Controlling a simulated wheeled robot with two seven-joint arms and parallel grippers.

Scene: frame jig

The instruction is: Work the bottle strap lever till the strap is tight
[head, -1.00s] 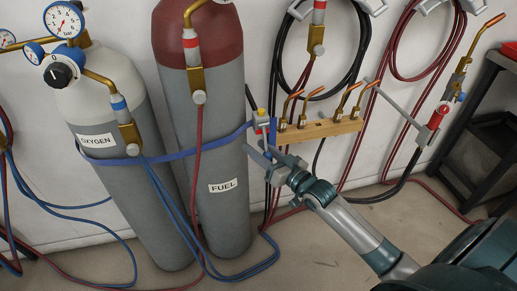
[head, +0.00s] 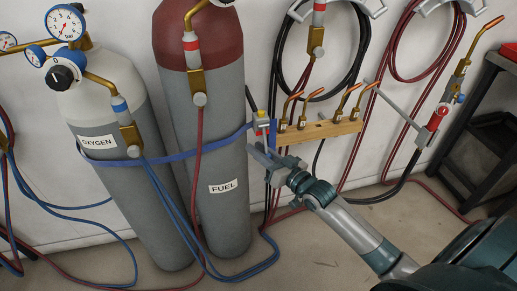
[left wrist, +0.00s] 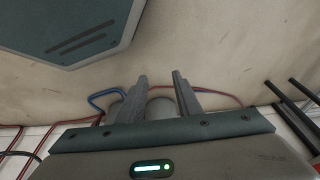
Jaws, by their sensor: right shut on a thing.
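The blue strap (head: 175,155) runs around the grey oxygen bottle (head: 100,105) and the maroon-topped fuel bottle (head: 215,130). It ends at a small buckle with red and yellow parts (head: 262,122) by the wall, right of the fuel bottle. My right gripper (head: 262,152) is just below this buckle, shut on the lever; its fingers hide most of the lever. How tight the strap is cannot be told. My left gripper (left wrist: 160,88) shows only in the left wrist view, open, with nothing between its fingers.
A wooden rack (head: 318,131) with brass torch tips is right of the buckle. A torch (head: 437,118) hangs farther right, beside a dark shelf cart (head: 490,135). Blue hoses (head: 180,210) hang before the bottles.

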